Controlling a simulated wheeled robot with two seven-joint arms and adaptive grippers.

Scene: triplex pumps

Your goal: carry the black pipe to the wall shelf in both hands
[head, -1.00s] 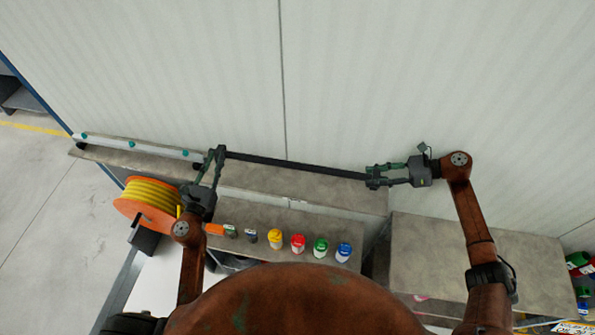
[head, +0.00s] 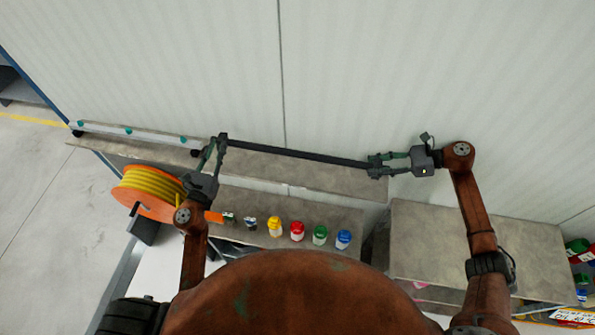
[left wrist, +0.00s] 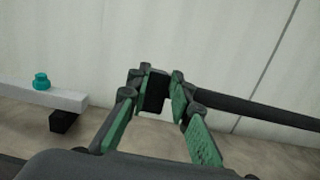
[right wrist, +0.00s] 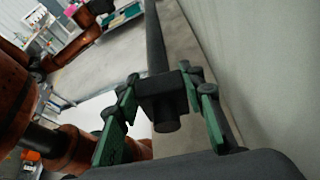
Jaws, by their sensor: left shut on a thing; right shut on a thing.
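The black pipe (head: 295,153) is held between my two grippers in front of the pale wall, slanting slightly down to the right in the head view. My left gripper (head: 220,142) is shut on its left end; the left wrist view also shows the pipe (left wrist: 260,110). My right gripper (head: 374,165) is shut on its right end; in the right wrist view the pipe (right wrist: 155,45) runs away from the fingers. The wall shelf (head: 330,181) is a long grey board along the wall, seen below and behind the pipe. The height gap between them is unclear.
A white bar with teal knobs (head: 150,134) lies on the shelf's left part. An orange reel with yellow hose (head: 150,192), several coloured-lid jars (head: 297,231) and a lower grey bench (head: 430,250) stand nearer me. The shelf's middle and right look bare.

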